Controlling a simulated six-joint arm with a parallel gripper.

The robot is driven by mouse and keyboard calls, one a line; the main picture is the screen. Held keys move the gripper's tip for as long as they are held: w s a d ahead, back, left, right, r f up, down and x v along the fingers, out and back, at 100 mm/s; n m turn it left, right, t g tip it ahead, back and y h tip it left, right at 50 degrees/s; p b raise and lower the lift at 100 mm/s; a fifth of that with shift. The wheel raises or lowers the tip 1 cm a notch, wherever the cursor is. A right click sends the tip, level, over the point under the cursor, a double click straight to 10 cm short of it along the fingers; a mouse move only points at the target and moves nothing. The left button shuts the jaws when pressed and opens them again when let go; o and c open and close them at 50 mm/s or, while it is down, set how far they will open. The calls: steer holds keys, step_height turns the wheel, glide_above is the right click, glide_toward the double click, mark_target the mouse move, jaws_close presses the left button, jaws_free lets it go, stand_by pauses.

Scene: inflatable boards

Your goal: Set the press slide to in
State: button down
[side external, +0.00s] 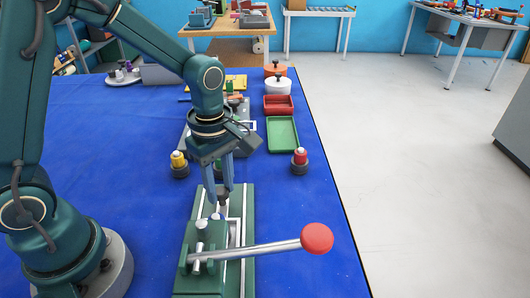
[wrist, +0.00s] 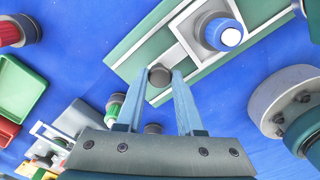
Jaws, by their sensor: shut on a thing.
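The press (side external: 185,285) has a dark green body and a long steel lever (side external: 265,247) ending in a red ball knob (side external: 317,238). Its slide track (wrist: 125,68) runs away from the lever end. My gripper (side external: 221,197) points down over the far part of the track. In the wrist view my gripper (wrist: 160,76) is shut on the dark round slide knob (wrist: 159,75), with a fingertip on each side. The pale slide frame (wrist: 187,29) holds a white and blue round piece (wrist: 223,35). The press column partly hides the slide in the side view.
A yellow-topped button (side external: 179,164) and a red-topped button (side external: 300,161) stand beyond the press. A green tray (side external: 282,134), a red tray (side external: 279,105) and a white pot (side external: 277,87) line the right side.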

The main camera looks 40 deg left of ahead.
mark_target(215, 215)
steer(key=s+d, duration=0.5)
steer(key=shift+d, duration=0.1)
steer(key=c, duration=0.5)
jaws_free()
steer(key=shift+c, duration=0.2)
steer(key=shift+r, duration=2.6)
